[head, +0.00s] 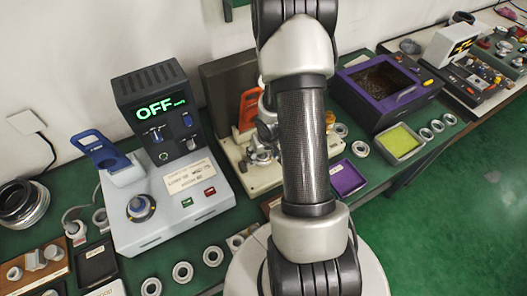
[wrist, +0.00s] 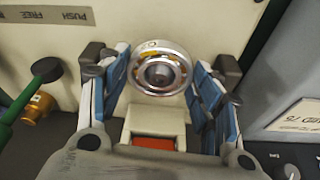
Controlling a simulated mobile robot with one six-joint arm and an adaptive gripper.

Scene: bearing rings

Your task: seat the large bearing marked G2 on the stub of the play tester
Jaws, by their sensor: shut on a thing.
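In the wrist view my gripper (wrist: 160,62) is shut on a shiny bearing ring (wrist: 160,91) with balls showing between its races. The ring's face is toward the camera, with one blue-padded finger on each side. A G2 mark cannot be read. A beige panel (wrist: 60,45) with an upside-down PUSH FREE label is behind the ring. In the head view my arm hides the gripper and ring. A grey machine (head: 150,240) with an OFF display and a round stub-like post (head: 140,208) stands at left. Which machine is the play tester cannot be told for sure.
A beige fixture (head: 240,172) with an orange lever is partly behind my arm. Several loose rings (head: 183,272) lie along the bench's front edge. A dark purple-edged box (head: 355,93) and a yellow-green tray (head: 400,142) are at right. In the wrist view a green handle (wrist: 30,95) is at left.

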